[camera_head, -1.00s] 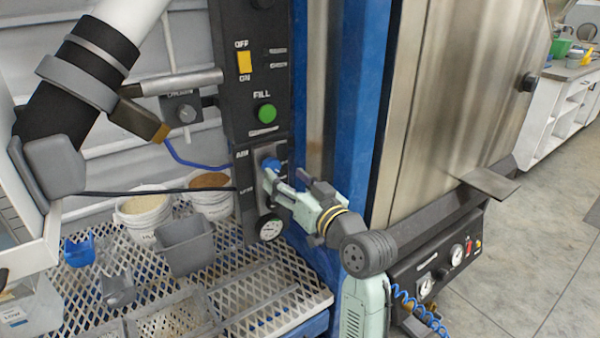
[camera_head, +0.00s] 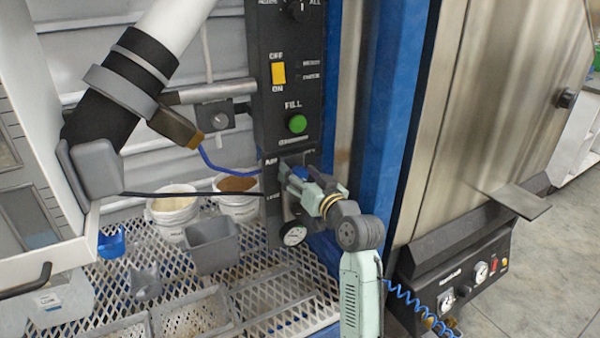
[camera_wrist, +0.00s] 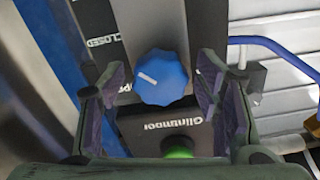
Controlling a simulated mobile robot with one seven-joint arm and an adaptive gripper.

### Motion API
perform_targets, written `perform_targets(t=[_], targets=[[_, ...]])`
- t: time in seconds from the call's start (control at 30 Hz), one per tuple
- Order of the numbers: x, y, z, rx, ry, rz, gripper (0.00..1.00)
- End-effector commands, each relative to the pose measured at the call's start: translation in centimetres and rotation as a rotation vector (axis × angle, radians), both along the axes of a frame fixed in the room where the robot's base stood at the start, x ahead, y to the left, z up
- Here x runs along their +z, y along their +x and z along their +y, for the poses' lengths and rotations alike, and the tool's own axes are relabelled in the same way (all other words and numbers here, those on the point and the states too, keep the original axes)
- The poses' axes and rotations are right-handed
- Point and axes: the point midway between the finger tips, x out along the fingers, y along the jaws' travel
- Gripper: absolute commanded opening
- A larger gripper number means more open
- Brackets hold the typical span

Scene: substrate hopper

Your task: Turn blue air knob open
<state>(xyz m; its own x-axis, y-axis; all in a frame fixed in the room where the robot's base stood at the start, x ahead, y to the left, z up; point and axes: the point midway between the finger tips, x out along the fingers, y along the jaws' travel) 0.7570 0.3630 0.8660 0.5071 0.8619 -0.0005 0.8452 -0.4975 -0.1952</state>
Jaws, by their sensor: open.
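The blue air knob (camera_wrist: 162,78) is faceted, with a white pointer mark directed left and slightly up in the wrist view. It is mounted on the dark control panel (camera_head: 283,80), between a "CLOSED" label and a partly hidden label reading "PE". My gripper (camera_wrist: 164,85) is open, with one finger on each side of the knob. Gaps show between the fingers and the knob. In the head view my gripper (camera_head: 293,183) reaches the panel's lower part from the right, and only a bit of blue shows there.
The green FILL button (camera_head: 297,124) and yellow switch (camera_head: 278,73) are above the knob. A round gauge (camera_head: 293,234) sits just below it. A blue post (camera_head: 385,110) stands to the right. Buckets (camera_head: 238,206) and a grey bin (camera_head: 212,247) stand on the mesh shelf at left.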

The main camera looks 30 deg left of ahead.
Motion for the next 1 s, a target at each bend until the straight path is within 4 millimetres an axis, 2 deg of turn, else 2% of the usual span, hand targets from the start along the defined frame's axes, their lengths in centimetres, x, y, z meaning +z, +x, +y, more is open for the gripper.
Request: perform_targets(t=[0.2,0.9,1.0], targets=[[-0.01,-0.01,0.01,0.0,0.0,0.0,0.56],[0.0,-0.02,-0.02,0.0,0.0,0.0,0.1],[-0.02,-0.03,-0.02,0.0,-0.001,-0.002,0.09]])
